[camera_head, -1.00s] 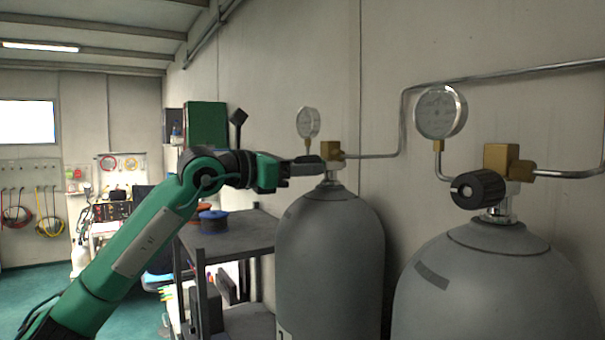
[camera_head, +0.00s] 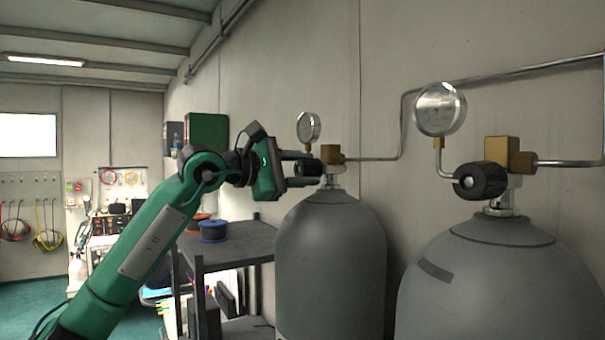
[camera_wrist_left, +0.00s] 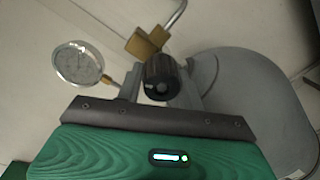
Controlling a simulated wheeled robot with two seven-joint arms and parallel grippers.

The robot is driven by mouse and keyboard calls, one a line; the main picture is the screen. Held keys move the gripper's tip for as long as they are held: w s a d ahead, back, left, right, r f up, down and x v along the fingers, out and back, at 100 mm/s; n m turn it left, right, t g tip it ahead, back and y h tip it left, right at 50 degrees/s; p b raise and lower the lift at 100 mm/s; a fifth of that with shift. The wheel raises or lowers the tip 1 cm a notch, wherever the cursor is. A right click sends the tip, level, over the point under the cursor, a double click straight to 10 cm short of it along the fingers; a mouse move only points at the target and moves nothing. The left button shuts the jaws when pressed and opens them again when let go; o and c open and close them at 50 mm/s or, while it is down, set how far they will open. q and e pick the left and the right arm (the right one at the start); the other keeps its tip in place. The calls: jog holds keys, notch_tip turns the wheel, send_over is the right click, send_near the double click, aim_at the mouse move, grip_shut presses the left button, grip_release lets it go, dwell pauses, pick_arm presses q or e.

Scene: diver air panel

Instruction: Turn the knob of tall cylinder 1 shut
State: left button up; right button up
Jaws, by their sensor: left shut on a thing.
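Two grey cylinders stand along the wall in the head view. The left one (camera_head: 330,250), whose label with a 1 showed at its lower edge earlier, has a brass valve (camera_head: 333,154) and a black knob (camera_head: 307,168). My left gripper (camera_head: 312,169) is shut on this knob, one finger above it and one below. In the left wrist view the black ribbed knob (camera_wrist_left: 160,74) sits between the two grey fingers (camera_wrist_left: 163,82). The knob's marking is too small to read. My right gripper is not in view.
A pressure gauge (camera_head: 309,127) is above the gripped knob, and a metal pipe (camera_head: 375,159) runs right. The right cylinder (camera_head: 490,290) has its own knob (camera_head: 480,181) and gauge (camera_head: 440,108). A dark shelf (camera_head: 230,247) with cable spools stands left.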

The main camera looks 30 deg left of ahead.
pick_arm(q)
jog(key=m, duration=0.9)
jog(key=shift+r+m+b, duration=0.1)
jog(key=shift+m+b, duration=0.2)
jog(key=shift+b, duration=0.05)
jog(key=m, duration=0.3)
jog(key=shift+m, duration=0.3)
jog(key=m, duration=0.4)
jog(key=shift+d+t+y, duration=0.1)
jog(key=shift+t+y, duration=0.2)
jog(key=shift+t, duration=0.1)
jog(key=shift+m, duration=2)
jog(key=o, duration=1)
jog(key=shift+s, duration=0.1)
